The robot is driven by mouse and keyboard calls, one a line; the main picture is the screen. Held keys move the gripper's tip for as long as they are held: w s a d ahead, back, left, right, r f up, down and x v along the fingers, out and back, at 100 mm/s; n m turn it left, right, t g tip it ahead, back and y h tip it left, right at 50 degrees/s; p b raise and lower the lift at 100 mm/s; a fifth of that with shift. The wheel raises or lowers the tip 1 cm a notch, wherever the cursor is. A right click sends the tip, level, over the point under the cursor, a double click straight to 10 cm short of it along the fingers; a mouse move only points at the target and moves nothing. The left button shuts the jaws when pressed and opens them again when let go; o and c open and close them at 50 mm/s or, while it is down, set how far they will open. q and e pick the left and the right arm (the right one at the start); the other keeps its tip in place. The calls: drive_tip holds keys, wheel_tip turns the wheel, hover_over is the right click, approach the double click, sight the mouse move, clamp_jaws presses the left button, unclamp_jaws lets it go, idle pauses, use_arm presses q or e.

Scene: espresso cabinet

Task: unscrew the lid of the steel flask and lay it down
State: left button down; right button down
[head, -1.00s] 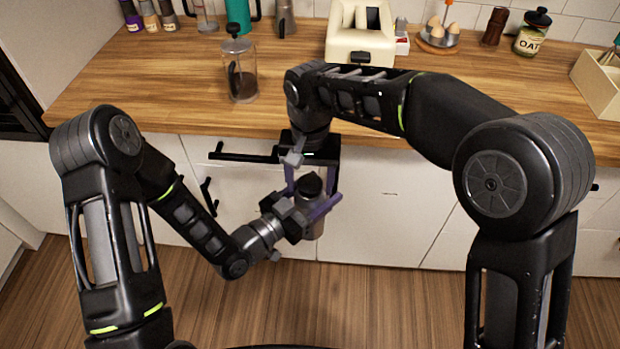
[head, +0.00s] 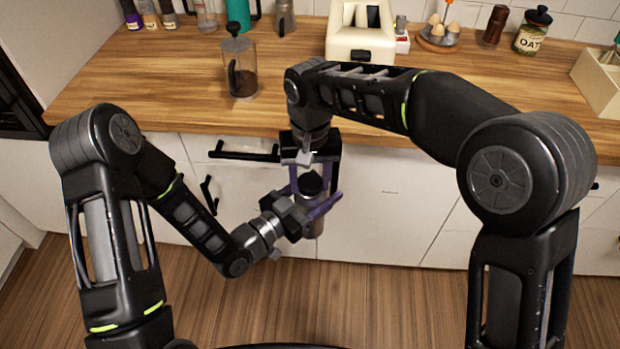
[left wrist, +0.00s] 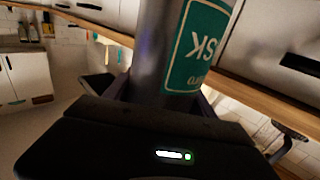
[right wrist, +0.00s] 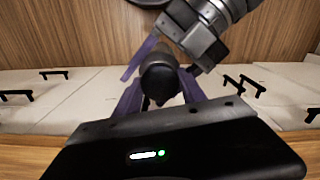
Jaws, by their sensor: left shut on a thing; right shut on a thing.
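The steel flask (head: 318,226) is held upright in the air in front of the white cabinet fronts, below counter height. My left gripper (head: 313,210) is shut around its body from the left. In the left wrist view the grey flask body (left wrist: 152,55) shows a green label. The dark lid (head: 311,183) is at the top of the flask. My right gripper (head: 310,180) comes down from above and is shut on the lid, which also shows in the right wrist view (right wrist: 160,78). Whether the lid has come loose from the flask cannot be told.
The wooden counter (head: 170,85) lies behind the grippers. A glass press (head: 240,70) stands on it near the front left, and a cream toaster (head: 360,42) at the back. The counter is bare between the press and the left edge. A black drawer handle (head: 235,155) is just left of my right gripper.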

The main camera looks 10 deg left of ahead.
drive_tip(key=n, duration=0.6)
drive_tip(key=shift+n, duration=0.4)
drive_tip(key=c, duration=0.7)
unclamp_jaws()
drive_tip(key=shift+o, duration=0.2)
drive_tip(key=shift+r, duration=2.35)
drive_tip(key=shift+c, duration=0.5)
